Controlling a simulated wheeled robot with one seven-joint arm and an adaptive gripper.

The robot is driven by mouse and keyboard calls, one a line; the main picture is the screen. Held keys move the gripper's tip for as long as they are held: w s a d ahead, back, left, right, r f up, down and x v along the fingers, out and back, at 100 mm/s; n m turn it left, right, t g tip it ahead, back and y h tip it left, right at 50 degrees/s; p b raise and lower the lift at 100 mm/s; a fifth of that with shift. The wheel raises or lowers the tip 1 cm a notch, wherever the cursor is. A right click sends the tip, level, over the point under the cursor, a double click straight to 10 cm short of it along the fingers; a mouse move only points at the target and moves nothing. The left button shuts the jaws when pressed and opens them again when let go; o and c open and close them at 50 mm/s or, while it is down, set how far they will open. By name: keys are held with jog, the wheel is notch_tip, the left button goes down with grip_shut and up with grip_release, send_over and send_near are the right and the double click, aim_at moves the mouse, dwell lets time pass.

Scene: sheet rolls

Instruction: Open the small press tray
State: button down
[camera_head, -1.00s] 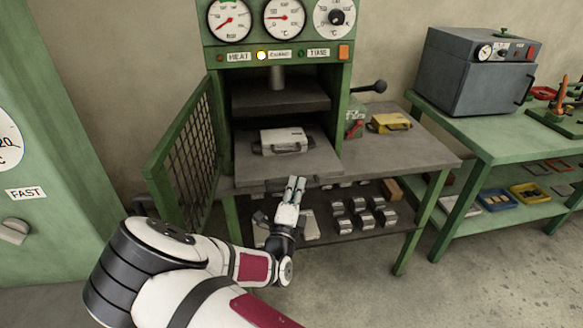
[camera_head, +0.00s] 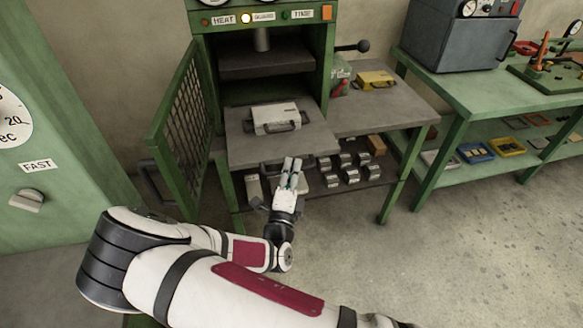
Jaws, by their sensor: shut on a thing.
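The small press tray (camera_head: 240,142) is a flat grey plate at the opening of the green press (camera_head: 202,60). It sticks out in front of the press. A pale metal mould (camera_head: 277,117) with a side handle lies on it. My gripper (camera_head: 291,167) is at the tray's front edge, right of its middle, with its fingers pointing up and away. It is shut on the tray's front handle (camera_head: 270,164), which is partly hidden by the fingers.
The green mesh door (camera_head: 185,118) stands open at left. A grey side table (camera_head: 400,105) holds a yellow mould (camera_head: 375,80). Several small metal blocks (camera_head: 345,168) sit on the shelf below. A green bench (camera_head: 480,95) is at right; floor in front of it is clear.

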jog(key=c, duration=1.7)
grip_release()
jog(key=shift+o, duration=0.2)
jog(key=v, duration=1.2)
jog(key=s+d+r+m+g+h, duration=0.3)
jog(key=d+r+m+g+h, duration=0.2)
jog(key=d+r+m+g, duration=0.75)
jog(key=s+d+r+m+g+h, duration=0.2)
jog(key=d+r+m+g+h, duration=0.3)
jog(key=d+m, duration=0.85)
jog(key=s+a+r+m+t+y, duration=0.2)
jog(key=s+r+m+y, duration=1)
jog(key=m, duration=1.3)
jog(key=shift+s+a+r+m, duration=0.25)
jog(key=shift+s+r+m, duration=0.15)
jog(key=shift+s+r, duration=0.5)
